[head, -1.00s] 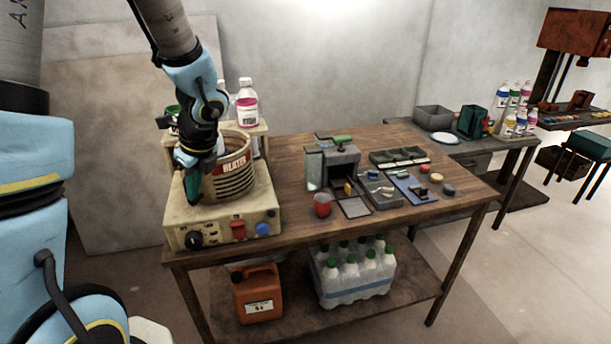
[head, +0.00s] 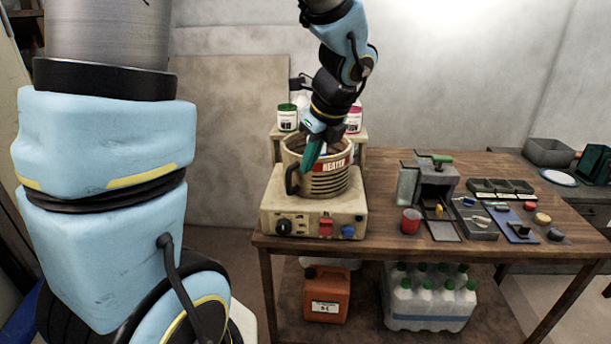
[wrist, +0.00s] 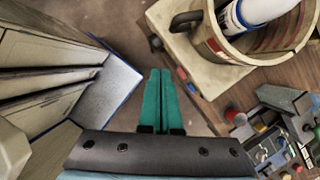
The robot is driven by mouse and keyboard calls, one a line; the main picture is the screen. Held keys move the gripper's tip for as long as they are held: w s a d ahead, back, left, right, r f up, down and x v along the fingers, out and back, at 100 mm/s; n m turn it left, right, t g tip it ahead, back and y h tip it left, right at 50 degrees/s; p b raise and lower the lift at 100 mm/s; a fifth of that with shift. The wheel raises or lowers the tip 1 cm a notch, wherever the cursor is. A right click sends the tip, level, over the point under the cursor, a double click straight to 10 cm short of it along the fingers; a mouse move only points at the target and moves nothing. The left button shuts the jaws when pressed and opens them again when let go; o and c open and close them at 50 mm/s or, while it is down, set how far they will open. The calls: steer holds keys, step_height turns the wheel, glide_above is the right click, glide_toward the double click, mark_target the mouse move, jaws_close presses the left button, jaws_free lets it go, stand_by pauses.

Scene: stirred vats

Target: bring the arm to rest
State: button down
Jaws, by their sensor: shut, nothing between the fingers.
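My gripper (head: 311,155) shows in the head view in front of the near left part of a ribbed metal pot's rim. Its two green fingers are together with nothing between them, also in the wrist view (wrist: 160,75). The arm reaches down from above, bent, with its wrist over the pot. The pot (head: 328,184), labelled HEATER, stands on a beige heater box (head: 305,208) with a knob and red and blue controls. In the wrist view the pot (wrist: 213,45) is right of the fingers, apart from them, and a white-and-blue cylinder (wrist: 243,14) leans inside it.
The wooden bench (head: 385,215) carries a red cup (head: 410,220), a grey fixture (head: 436,178) and small trays to the right. Tubs and bottles stand behind the pot. An orange canister (head: 326,294) and bottled water (head: 430,300) sit on the lower shelf. Floor shows left of the bench.

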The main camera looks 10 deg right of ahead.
steer(key=s+a+f+n+g+h, duration=0.1)
steer(key=s+a+f+n, duration=0.1)
steer(key=a+n, duration=0.6)
steer(key=s+a+f+n+g+h+b, duration=0.1)
steer(key=a+n, duration=0.7)
steer(key=n, duration=1.2)
step_height(320, 180, down, 3)
steer(key=shift+s+a+r+h, duration=0.2)
steer(key=shift+s+h, duration=0.1)
steer(key=shift+s, duration=0.55)
steer(key=c, duration=1.5)
jaws_free()
